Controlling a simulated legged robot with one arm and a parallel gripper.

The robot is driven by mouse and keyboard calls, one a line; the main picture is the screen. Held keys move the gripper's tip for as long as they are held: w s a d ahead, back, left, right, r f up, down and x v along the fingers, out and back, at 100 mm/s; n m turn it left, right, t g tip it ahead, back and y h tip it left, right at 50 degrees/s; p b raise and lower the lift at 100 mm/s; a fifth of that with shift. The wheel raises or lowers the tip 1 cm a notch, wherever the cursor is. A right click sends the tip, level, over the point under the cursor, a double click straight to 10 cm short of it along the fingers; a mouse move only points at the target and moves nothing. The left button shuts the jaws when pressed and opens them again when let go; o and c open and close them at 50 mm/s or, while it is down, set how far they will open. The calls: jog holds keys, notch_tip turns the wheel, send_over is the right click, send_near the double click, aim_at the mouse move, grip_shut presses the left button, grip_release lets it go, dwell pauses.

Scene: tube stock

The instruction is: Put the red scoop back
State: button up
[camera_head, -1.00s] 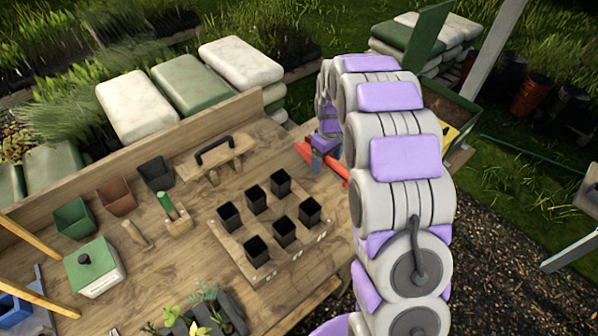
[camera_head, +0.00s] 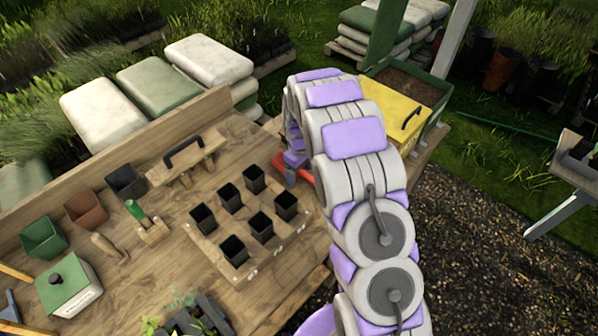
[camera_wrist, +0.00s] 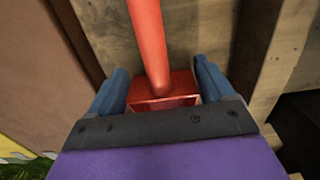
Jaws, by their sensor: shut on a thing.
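The red scoop (camera_wrist: 148,40) is between the two blue fingers of my gripper (camera_wrist: 165,92) in the wrist view. Its long round handle runs up and away from the fingers, and its red box-like end sits between them. My gripper is shut on this end. In the head view, small red parts of the scoop (camera_head: 278,164) show beside my gripper (camera_head: 290,175), over the back right part of the wooden bench (camera_head: 155,275). My arm hides the rest. I cannot tell whether the scoop touches the bench.
A black pot (camera_head: 232,250) is among several in a wooden tray left of my arm. A wooden rack with a black handle (camera_head: 183,152) stands behind. A yellow-lidded box (camera_head: 400,112) and a soil-filled green bin (camera_head: 410,83) are right of my arm.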

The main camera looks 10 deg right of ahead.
jog(key=o, duration=0.9)
jog(key=shift+a, duration=0.2)
jog(key=o, duration=0.4)
jog(key=shift+a, duration=0.5)
jog(key=shift+c, duration=0.2)
jog(key=shift+d+r, duration=0.1)
jog(key=shift+d, duration=0.35)
jog(key=shift+d+r, duration=0.15)
jog(key=shift+r, duration=0.1)
notch_tip(320, 180, up, 11)
jog(key=p, duration=0.2)
jog(key=s+r+m, duration=0.2)
jog(key=s+r, duration=0.7)
jog(key=s, duration=0.1)
jog(key=s+r+m+g, duration=0.1)
jog(key=s+r+m, duration=0.1)
jog(key=s, duration=1.4)
jog(key=s+r+m, duration=0.3)
jog(key=s, duration=1.3)
jog(key=shift+s+a+r+g, duration=0.15)
jog(key=shift+a+r+g, duration=0.15)
jog(key=shift+r+g, duration=0.1)
